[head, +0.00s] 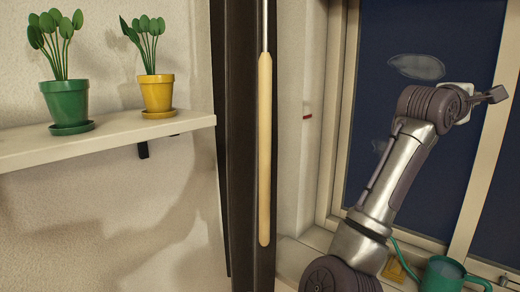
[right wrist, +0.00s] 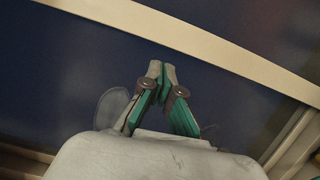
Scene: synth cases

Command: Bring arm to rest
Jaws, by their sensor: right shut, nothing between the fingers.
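My right arm (head: 390,185) rises from the bottom of the head view, in front of the window, and bends right at its upper joint. My right gripper (head: 497,94) is at the end of it, in front of the window, and is small there. In the right wrist view the right gripper (right wrist: 160,72) has its two green-and-grey fingers together at the tips, with nothing between them. Dark window glass lies behind the fingers. My left arm and left gripper are in neither view.
A green watering can (head: 445,275) and a yellow item (head: 395,271) stand below the arm on the sill. A wooden-handled rod (head: 265,150) hangs before a dark post (head: 239,200). Left, a white shelf (head: 110,137) bears a green pot (head: 66,103) and a yellow pot (head: 157,93) with plants.

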